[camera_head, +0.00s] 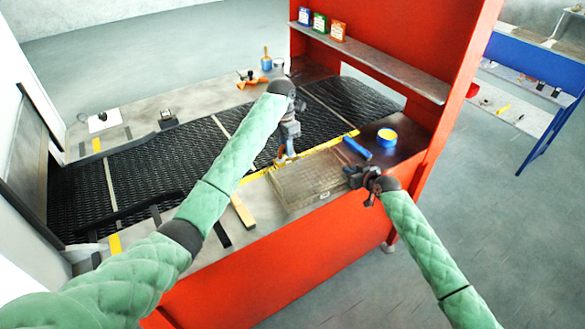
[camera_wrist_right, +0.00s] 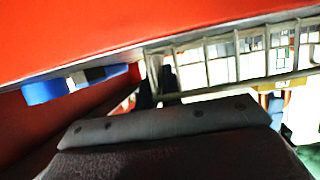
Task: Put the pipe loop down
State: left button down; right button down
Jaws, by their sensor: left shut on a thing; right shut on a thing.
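My left gripper (camera_head: 287,148) is over the near edge of the black mesh belt (camera_head: 190,150). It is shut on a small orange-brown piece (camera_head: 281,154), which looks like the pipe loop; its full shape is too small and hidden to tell. The piece is close to the yellow edge strip, and I cannot tell whether it touches. My right gripper (camera_head: 352,176) is shut at the right end of a wire basket (camera_head: 310,187). The basket's wire side (camera_wrist_right: 225,62) also shows in the right wrist view, with the gripper at its end.
A blue-and-yellow tin (camera_head: 387,138) and a blue cylinder (camera_head: 357,149) are close to the basket. A red frame with a shelf (camera_head: 385,70) rises at the back right. Small tools lie along the far ledge.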

pick_arm(q)
jog(key=shift+f, duration=3.95)
jog(key=c, duration=1.4)
grip_release()
jog(key=shift+f, duration=0.1)
jog(key=r, duration=0.8)
jog(key=w+a+r, duration=0.1)
jog(key=r, duration=0.3)
jog(key=shift+w, duration=0.1)
pick_arm(e)
jog(key=c, duration=1.5)
grip_release()
